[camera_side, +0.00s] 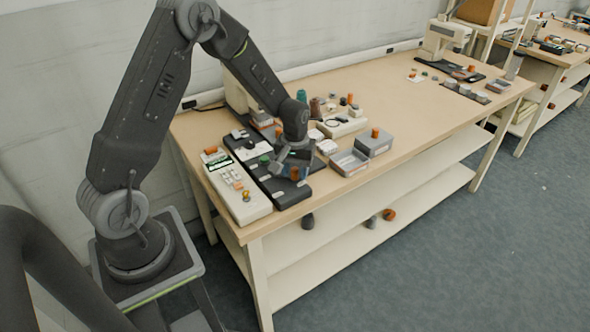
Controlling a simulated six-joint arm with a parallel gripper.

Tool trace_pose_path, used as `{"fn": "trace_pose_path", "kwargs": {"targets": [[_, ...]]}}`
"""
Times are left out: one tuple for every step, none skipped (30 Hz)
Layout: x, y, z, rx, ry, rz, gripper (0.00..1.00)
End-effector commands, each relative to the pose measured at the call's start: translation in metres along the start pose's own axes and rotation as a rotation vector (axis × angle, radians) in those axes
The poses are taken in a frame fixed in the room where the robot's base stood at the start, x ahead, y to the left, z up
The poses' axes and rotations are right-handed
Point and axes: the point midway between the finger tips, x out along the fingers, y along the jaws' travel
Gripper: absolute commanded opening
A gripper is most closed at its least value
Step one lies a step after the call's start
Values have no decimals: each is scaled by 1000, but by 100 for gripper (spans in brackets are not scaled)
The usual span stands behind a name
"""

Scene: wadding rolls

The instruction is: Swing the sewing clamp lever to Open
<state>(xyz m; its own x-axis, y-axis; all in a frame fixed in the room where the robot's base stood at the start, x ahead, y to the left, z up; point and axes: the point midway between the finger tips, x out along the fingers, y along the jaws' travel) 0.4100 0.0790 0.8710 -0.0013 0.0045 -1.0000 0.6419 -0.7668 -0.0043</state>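My gripper (284,168) hangs at the end of my arm, low over a black unit (291,196) at the near left end of the table. The black unit carries small green and orange parts. A white control panel (240,203) with a small display and several buttons lies along its left side. I cannot pick out the sewing clamp lever or its Open mark; my arm and gripper cover part of the black unit. The fingers are too small to show whether they are open or shut, or whether they touch anything.
A grey open tray (349,162) and a grey box (374,142) with an orange spool stand right of my gripper. Spools and small parts crowd behind it. A sewing machine (445,38) stands at the far end. The table's middle (385,95) is mostly clear.

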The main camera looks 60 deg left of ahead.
Motion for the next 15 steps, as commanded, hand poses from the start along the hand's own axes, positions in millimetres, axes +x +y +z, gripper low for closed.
{"fn": "trace_pose_path", "kwargs": {"targets": [[0,0,0,0,-1,-1,49],[0,0,0,1,-1,-1,49],[0,0,0,1,-1,-1,49],[0,0,0,1,-1,-1,49],[0,0,0,1,-1,-1,49],[0,0,0,1,-1,-1,49],[0,0,0,1,-1,-1,49],[0,0,0,1,-1,-1,49],[-1,0,0,1,-1,-1,49],[-3,0,0,1,-1,-1,49],[-5,0,0,1,0,-1,49],[-10,0,0,1,1,0,49],[-14,0,0,1,2,0,49],[-18,0,0,1,2,0,49],[-25,0,0,1,3,1,49]]}}
